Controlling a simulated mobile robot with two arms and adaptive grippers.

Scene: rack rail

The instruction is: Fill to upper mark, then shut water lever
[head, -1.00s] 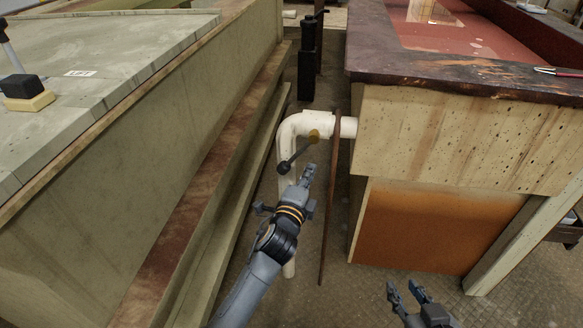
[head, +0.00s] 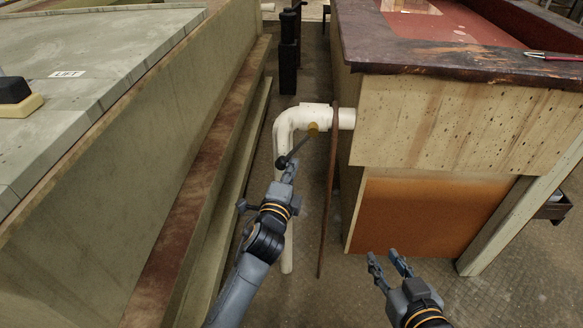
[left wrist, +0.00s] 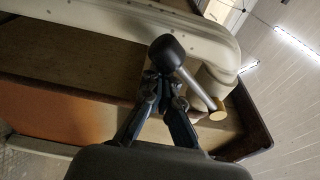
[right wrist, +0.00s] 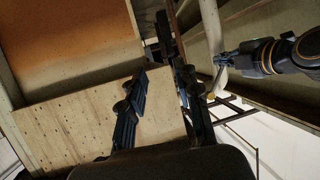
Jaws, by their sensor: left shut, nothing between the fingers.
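The water lever (head: 299,146) is a thin rod running down-left from a brass hub (head: 313,129) on a white elbow pipe (head: 290,122) to a black knob (head: 281,162). My left gripper (head: 291,170) is shut and empty, its tips right beside the knob. In the left wrist view the knob (left wrist: 167,53) is just beyond the fingertips (left wrist: 163,85); I cannot tell whether they touch. My right gripper (head: 390,262) is open and empty, low in front of the wooden cabinet. The red-lined basin (head: 475,25) shows at top right; no fill mark is discernible.
A thin brown upright bar (head: 330,190) stands just right of the lever. A wooden cabinet (head: 450,125) with an orange panel is at right. A long greenish bench (head: 130,130) with a ledge fills the left. Floor shows in the narrow gap between.

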